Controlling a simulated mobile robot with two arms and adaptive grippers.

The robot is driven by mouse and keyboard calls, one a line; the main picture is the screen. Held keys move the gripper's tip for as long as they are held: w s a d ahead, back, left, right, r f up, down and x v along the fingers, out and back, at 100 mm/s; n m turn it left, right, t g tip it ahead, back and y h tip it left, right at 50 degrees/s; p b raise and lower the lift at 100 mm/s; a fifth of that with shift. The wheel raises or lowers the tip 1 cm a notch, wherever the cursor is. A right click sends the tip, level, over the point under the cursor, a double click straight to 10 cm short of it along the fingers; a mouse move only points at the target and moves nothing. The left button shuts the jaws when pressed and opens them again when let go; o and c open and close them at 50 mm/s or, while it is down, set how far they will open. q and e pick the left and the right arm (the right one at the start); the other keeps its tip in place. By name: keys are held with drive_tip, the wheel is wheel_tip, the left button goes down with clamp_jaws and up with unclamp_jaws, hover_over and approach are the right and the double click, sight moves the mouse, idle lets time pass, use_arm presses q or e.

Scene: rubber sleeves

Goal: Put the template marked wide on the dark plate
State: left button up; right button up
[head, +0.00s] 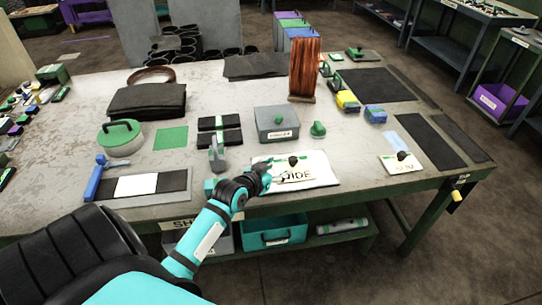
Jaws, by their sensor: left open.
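The template marked WIDE (300,175) is a pale plate with a dark knob, lying near the front edge of the table in the head view. It appears to lie on a larger white sheet (327,170). My left gripper (268,178) is open at the template's left side, low over the white sheet; I cannot tell whether it touches. Several flat dark pieces lie on the table, such as one (432,142) at the right and one (380,85) at the back right. I cannot tell which is the dark plate. My right gripper is not in view.
A smaller pale template (397,166) with a dark knob lies to the right; its label is unclear. A grey box (277,124), a green knobbed piece (318,130) and a small grey upright tool (216,156) stand near my gripper. A copper-coloured block (304,70) stands behind.

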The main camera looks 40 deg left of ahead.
use_arm(q)
drive_tip(key=shift+v, duration=2)
drive_tip(key=shift+d, duration=0.1)
drive_tip(key=s+d+f+m+g, duration=0.1)
drive_tip(key=s+d+f+g, duration=0.15)
drive_tip(key=s+d, duration=0.45)
drive_tip(key=s+d+f+m+g+h, duration=0.15)
drive_tip(key=s+d+g, duration=0.3)
drive_tip(key=s, duration=0.45)
drive_tip(key=s+d+f+m+g, duration=0.1)
drive_tip(key=s+d+f+g, duration=0.2)
drive_tip(key=s+d, duration=0.4)
wheel_tip(320, 180, down, 26)
drive_tip(key=s+a+g, duration=0.1)
drive_tip(key=s, duration=0.2)
drive_tip(key=s+a+f+g, duration=0.1)
drive_tip(key=s+a+f, duration=0.2)
drive_tip(key=s+f, duration=1.1)
drive_tip(key=shift+s+f, duration=0.3)
drive_tip(key=shift+f, duration=0.25)
